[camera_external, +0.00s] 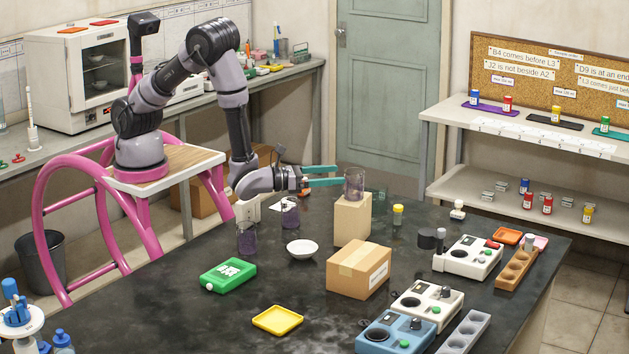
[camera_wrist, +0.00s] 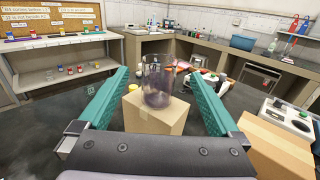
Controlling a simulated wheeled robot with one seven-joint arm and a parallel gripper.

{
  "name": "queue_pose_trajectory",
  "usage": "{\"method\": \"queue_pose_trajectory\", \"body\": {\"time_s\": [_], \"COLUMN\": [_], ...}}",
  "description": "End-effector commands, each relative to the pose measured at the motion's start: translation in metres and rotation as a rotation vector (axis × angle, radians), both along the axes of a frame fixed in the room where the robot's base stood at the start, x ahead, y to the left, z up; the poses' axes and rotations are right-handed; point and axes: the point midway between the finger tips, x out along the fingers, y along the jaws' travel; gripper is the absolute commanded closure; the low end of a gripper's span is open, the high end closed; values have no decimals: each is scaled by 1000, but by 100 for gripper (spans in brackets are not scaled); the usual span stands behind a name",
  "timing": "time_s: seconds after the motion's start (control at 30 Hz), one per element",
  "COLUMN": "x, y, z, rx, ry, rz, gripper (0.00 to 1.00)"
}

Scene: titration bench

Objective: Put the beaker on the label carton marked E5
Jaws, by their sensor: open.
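A clear glass beaker (camera_external: 354,183) with a purplish tint stands upright on a tall plain carton (camera_external: 351,222). In the wrist view the beaker (camera_wrist: 158,82) and the tall carton (camera_wrist: 155,118) appear straight ahead. My gripper (camera_external: 338,176) is open, its teal fingers reaching toward the beaker. In the wrist view the gripper (camera_wrist: 156,75) has a finger on each side of the beaker with visible gaps; I cannot tell whether it lies between or just beyond the tips. A lower carton (camera_external: 345,278) has a label on its right face, too small to read. No E5 mark is legible.
Two more purplish glass vessels (camera_external: 290,213) (camera_external: 247,240), a white dish (camera_external: 302,249) and a yellow-capped vial (camera_external: 398,215) stand nearby. A green device (camera_external: 228,275) and yellow tray (camera_external: 278,320) lie in front. Several instruments (camera_external: 468,258) crowd the right side.

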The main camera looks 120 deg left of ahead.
Motion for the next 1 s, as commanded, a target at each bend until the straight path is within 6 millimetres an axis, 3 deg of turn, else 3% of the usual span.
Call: {"method": "queue_pose_trajectory", "body": {"time_s": [0.13,0.33,0.47,0.57,0.7,0.87,1.0], "x": [-13,-18,-29,-53,-106,-172,-222], "y": [-13,-16,-3,15,36,37,21], "z": [0,3,33,74,128,166,185], "rx": [0,-3,-35,-101,-261,-505,-764], "ry": [0,-6,-54,-124,-241,-364,-467], "rz": [0,10,100,245,485,714,863], "gripper": [1,1,1,1,1,1,1]}}
